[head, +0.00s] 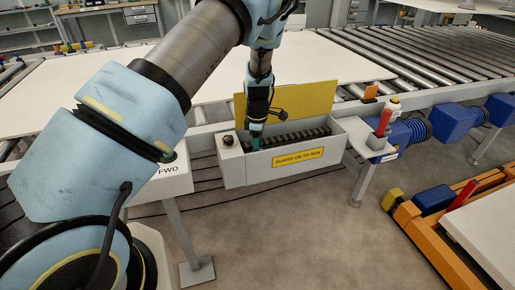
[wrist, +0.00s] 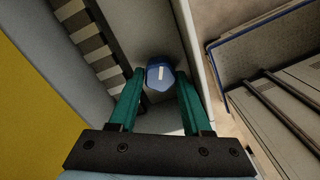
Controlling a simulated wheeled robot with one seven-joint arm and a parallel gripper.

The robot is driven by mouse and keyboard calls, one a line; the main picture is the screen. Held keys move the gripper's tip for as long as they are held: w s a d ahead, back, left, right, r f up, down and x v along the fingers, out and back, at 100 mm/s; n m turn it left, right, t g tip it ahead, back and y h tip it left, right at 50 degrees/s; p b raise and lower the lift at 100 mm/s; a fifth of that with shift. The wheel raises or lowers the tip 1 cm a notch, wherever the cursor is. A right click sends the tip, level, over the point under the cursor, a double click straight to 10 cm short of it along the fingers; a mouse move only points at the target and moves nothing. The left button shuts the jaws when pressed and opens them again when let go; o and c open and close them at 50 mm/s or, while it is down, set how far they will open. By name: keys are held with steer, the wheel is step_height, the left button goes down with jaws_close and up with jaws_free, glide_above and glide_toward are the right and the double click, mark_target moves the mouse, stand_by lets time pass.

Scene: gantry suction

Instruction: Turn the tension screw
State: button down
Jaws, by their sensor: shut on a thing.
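The tension screw (wrist: 160,84) shows in the wrist view as a blue head with a short white mark, inside a grey box. My gripper (wrist: 160,72) has its two green fingers on either side of this head, shut on it. In the head view my gripper (head: 256,141) reaches down into the left end of the grey box (head: 236,173), and the screw itself is hidden there. A dark toothed chain or belt (head: 300,136) runs along inside the box. It lies left of the screw in the wrist view (wrist: 93,45).
A yellow guard panel (head: 305,100) stands raised behind the open box. A box with a FWD label (head: 166,173) stands to the left. Grey floor lies in front.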

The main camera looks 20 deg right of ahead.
steer(key=c, duration=0.6)
jaws_free()
step_height(320, 180, up, 11)
steer(key=shift+f+b, duration=0.1)
steer(key=shift+b, duration=1.05)
steer(key=s+a+r+m, duration=0.2)
steer(key=a+r+m, duration=0.2)
steer(key=a, duration=1)
steer(key=s+a+r+m, duration=0.2)
steer(key=a+r+m, duration=0.15)
steer(key=a, duration=1.05)
steer(key=s+a+m, duration=0.1)
steer(key=s+a, duration=0.1)
steer(key=s+a+r+m+t, duration=0.1)
steer(key=s+a+m, duration=0.1)
steer(key=a, duration=0.1)
steer(key=s+a+r+m, duration=0.1)
steer(key=s+a+m, duration=0.1)
steer(key=s+a, duration=0.1)
steer(key=shift+a+t, duration=0.2)
steer(key=shift+t, duration=0.1)
